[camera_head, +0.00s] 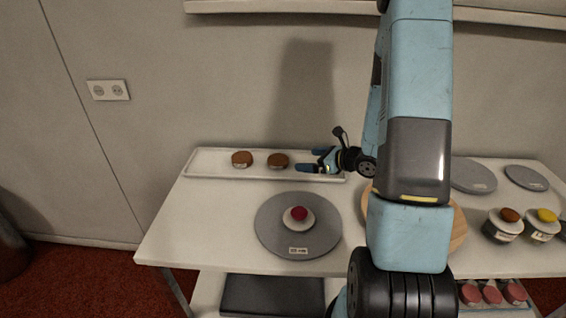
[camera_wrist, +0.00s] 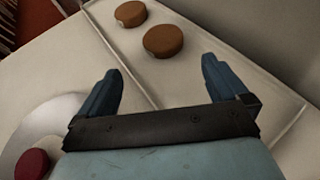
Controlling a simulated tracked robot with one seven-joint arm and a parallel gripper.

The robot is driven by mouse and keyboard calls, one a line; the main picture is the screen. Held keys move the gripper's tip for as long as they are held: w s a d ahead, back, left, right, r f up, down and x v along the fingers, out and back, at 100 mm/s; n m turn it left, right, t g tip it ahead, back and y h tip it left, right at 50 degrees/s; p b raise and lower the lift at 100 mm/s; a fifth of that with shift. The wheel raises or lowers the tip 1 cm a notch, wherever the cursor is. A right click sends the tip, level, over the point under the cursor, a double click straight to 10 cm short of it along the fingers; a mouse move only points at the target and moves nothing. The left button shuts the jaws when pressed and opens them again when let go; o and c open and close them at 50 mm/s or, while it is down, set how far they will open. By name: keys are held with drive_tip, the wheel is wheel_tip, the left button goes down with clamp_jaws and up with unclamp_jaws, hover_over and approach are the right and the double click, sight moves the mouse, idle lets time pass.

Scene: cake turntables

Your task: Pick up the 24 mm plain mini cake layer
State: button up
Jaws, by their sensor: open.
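Two round brown cake layers lie on the white tray, the left one (camera_head: 242,159) and the right one (camera_head: 278,160). In the wrist view they also show as the left layer (camera_wrist: 131,13) and the right layer (camera_wrist: 163,40). Their labels are too small to read, so I cannot tell which is the 24 mm plain one. My gripper (camera_head: 311,163) is open and empty at the right part of the tray, beside the right layer. In the wrist view its fingers (camera_wrist: 160,85) are spread, with the right layer beyond the fingertips.
The white tray (camera_head: 215,172) has a raised rim along the back of the table. A grey turntable (camera_head: 270,225) bears a white disc with a red top. A wooden turntable (camera_head: 459,225) is partly behind my arm. Grey discs and small topped jars stand at the right.

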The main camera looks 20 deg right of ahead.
sight(282, 161)
drive_tip(key=shift+w+f, duration=0.15)
drive_tip(key=shift+f, duration=0.1)
drive_tip(key=x, duration=1.3)
drive_tip(key=shift+w+a+f, duration=0.1)
drive_tip(key=shift+w+a, duration=0.05)
drive_tip(key=shift+f, duration=0.1)
drive_tip(key=c, duration=0.9)
drive_tip(key=shift+o, duration=0.2)
